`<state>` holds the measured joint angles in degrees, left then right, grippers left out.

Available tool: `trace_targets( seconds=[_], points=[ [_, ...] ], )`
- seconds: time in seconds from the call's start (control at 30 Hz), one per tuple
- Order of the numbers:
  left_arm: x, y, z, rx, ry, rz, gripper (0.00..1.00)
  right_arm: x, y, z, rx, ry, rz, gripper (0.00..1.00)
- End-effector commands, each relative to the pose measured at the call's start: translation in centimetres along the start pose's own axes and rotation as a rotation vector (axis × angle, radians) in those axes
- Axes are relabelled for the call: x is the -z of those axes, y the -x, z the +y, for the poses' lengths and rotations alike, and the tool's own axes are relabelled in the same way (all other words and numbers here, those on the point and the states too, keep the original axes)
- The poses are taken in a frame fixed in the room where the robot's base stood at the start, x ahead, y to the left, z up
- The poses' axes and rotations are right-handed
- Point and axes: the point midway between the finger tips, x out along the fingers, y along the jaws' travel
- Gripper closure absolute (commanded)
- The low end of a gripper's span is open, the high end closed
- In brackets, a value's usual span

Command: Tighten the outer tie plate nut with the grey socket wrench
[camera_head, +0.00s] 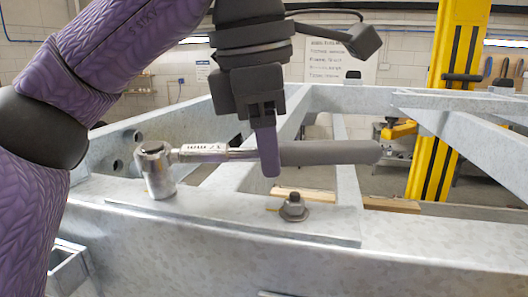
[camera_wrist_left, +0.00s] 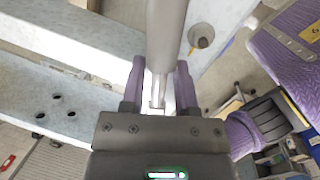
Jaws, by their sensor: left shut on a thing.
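The grey socket wrench (camera_head: 330,153) lies level across the head view, its grey handle to the right and its chrome socket (camera_head: 158,172) pointing down at the left. My left gripper (camera_head: 268,150) is shut on the wrench near where handle meets shaft. The wrench also runs up between the fingers in the left wrist view (camera_wrist_left: 166,35). The socket stands at the left end of the tie plate (camera_head: 245,222); any nut under it is hidden, and I cannot tell whether it is seated. A bare nut (camera_head: 293,207) with a washer sits at the plate's right part. My right gripper is out of view.
The galvanized trailer frame (camera_head: 440,245) fills the foreground, with rails running back. A wooden strip (camera_head: 390,205) lies behind the front beam. A yellow post (camera_head: 450,95) stands at the back right. Above the plate right of the nut is free room.

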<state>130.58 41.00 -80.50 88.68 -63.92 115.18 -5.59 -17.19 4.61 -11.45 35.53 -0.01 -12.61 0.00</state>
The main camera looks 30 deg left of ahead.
Motion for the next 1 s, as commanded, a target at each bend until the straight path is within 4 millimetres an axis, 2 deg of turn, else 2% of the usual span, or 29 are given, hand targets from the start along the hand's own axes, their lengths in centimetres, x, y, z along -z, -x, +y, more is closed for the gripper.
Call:
trace_targets(
  seconds=[0.3, 0.53, 0.8, 1.0],
  points=[
    [0.5, -0.3, 3.1, -0.042, 0.27, 0.04, 1.0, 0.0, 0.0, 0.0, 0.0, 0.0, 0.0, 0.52],
    [0.5, -0.3, 3.0, -0.04, 0.259, 0.038, 1.0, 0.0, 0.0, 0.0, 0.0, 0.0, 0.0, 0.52],
    [0.2, -0.2, 1.4, -0.019, 0.117, 0.018, 1.0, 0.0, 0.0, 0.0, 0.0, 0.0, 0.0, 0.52],
    [0.1, -0.1, 1.3, -0.017, 0.11, 0.017, 1.0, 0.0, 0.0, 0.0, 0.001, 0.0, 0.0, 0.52]
  ],
)
